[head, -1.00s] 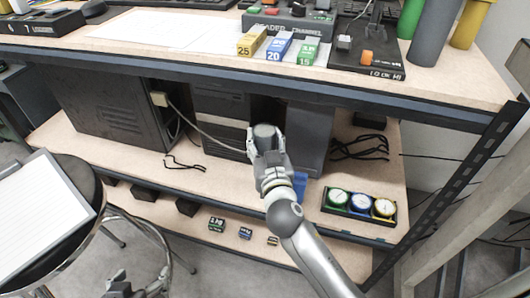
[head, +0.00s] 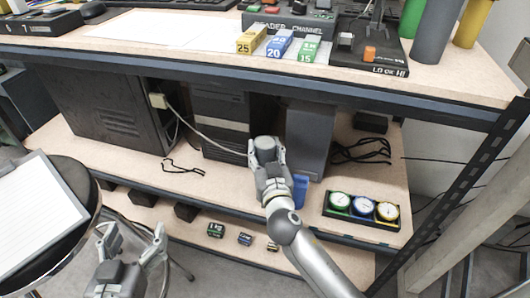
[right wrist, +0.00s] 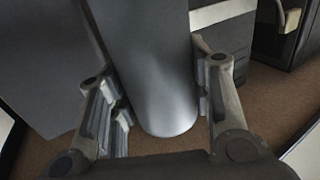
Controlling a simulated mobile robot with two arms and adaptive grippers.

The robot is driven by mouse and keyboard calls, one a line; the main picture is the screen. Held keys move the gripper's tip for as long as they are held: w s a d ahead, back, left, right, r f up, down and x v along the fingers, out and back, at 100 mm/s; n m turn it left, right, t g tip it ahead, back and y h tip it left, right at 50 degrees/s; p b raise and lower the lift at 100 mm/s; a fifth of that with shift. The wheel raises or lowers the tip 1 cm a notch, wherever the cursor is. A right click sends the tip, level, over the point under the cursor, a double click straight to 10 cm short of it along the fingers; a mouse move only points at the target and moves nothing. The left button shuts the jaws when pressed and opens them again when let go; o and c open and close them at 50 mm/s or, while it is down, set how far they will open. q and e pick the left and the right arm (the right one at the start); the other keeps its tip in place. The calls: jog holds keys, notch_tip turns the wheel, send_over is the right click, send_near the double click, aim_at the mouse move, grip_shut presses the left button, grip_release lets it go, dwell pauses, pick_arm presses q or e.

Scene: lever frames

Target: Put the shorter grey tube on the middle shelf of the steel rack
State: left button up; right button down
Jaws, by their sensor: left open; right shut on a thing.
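A grey tube (right wrist: 152,65) is between the fingers of my right gripper (right wrist: 163,105) in the right wrist view, its rounded end towards the brown board. In the head view my right gripper (head: 266,152) is shut on this tube (head: 264,143), over the middle shelf (head: 225,178) of the steel rack (head: 492,135); only its top shows there. I cannot tell whether it touches the shelf. A taller grey tube (head: 433,35) stands on the top board at the right. My left gripper (head: 133,238) is open and empty at the lower left, in front of the rack.
Black computer cases (head: 115,110) and a grey box (head: 310,135) stand on the middle shelf behind the right gripper. A tray of dials (head: 362,209) is to the right, with a blue object (head: 300,190) close to my arm. A round stool (head: 85,185) stands at the left.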

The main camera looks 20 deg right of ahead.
pick_arm(q)
jog(key=shift+w+r, duration=0.1)
jog(key=shift+r, duration=0.15)
pick_arm(e)
jog(key=shift+r, duration=0.1)
jog(key=c, duration=0.7)
grip_release()
jog(key=shift+s+a, duration=0.1)
jog(key=shift+s, duration=0.25)
jog(key=s, duration=0.6)
jog(key=shift+s+a, duration=0.2)
jog(key=shift+a, duration=0.2)
pick_arm(q)
jog(key=shift+w+d+r+t, duration=0.15)
jog(key=shift+d+r+t, duration=0.05)
jog(key=shift+r+t, duration=0.5)
pick_arm(e)
jog(key=shift+s+a+r+n+g+y, duration=0.3)
jog(key=shift+s+n+y, duration=0.35)
jog(key=shift+s+y, duration=0.6)
jog(key=shift+s+a+r+n+g+y, duration=0.15)
jog(key=shift+s+a+r+n+y, duration=0.45)
jog(key=shift+s, duration=1.1)
jog(key=shift+s+a+r+n+g+y, duration=0.2)
jog(key=shift+s+n+y, duration=0.55)
jog(key=shift+s+y, duration=0.55)
jog(key=shift+s, duration=0.15)
